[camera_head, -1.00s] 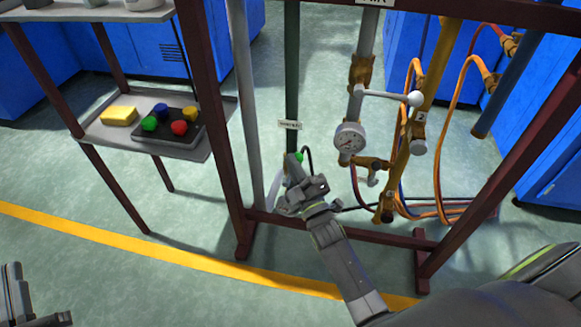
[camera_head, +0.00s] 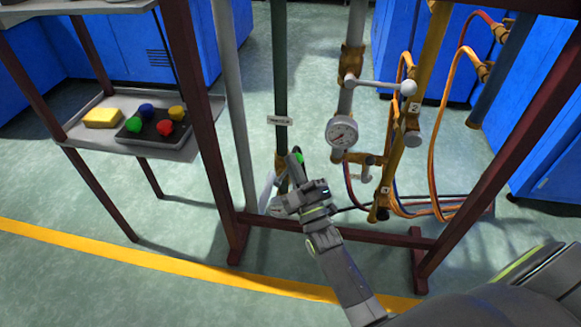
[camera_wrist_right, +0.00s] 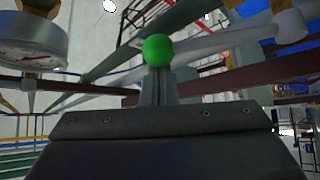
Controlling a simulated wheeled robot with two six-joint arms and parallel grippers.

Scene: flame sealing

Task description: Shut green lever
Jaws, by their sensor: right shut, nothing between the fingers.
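The green lever's ball end (camera_head: 299,158) shows beside the dark green vertical pipe (camera_head: 280,70), below a small white label (camera_head: 280,120). My right gripper (camera_head: 295,168) is at the ball, with its fingers pointing up towards the pipe. It hides much of the valve behind it. In the right wrist view, the green ball (camera_wrist_right: 158,49) sits right in front of the shut fingers (camera_wrist_right: 160,85), with nothing between them. I cannot tell whether they touch the ball. The lever's arm is mostly hidden. My left gripper is out of view.
A pressure gauge (camera_head: 342,131) and a white-knobbed lever (camera_head: 408,88) are to the right on neighbouring pipes. Orange hoses (camera_head: 432,150) hang further right. A dark red frame post (camera_head: 200,110) stands left. A shelf (camera_head: 180,153) carries a yellow sponge (camera_head: 102,118) and a coloured-knob tray.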

